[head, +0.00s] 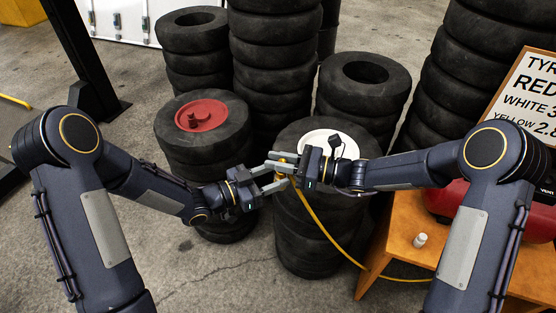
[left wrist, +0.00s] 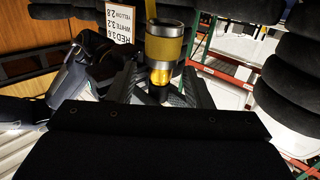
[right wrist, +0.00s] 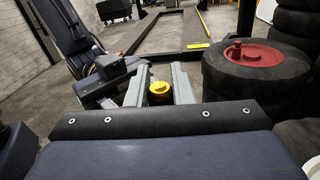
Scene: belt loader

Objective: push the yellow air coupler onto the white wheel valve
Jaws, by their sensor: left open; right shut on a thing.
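The yellow air coupler (head: 283,174) is in the air in front of the white wheel (head: 318,138), with a yellow hose (head: 322,232) hanging from it. My right gripper (head: 285,167) is shut on the coupler; its round yellow end (right wrist: 159,89) shows between the fingers in the right wrist view. My left gripper (head: 275,180) is open close by; in the left wrist view the knurled coupler (left wrist: 163,47) stands between or just beyond its fingers. The white wheel lies flat on a tyre stack, partly behind my right gripper. I cannot make out its valve clearly.
A red wheel (head: 193,115) lies on the tyre stack to the left. Further tyre stacks (head: 273,50) stand behind. At right, an orange wooden table (head: 400,240) carries a small white cap (head: 420,240), a red tank (head: 450,200) and a pressure sign (head: 530,90).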

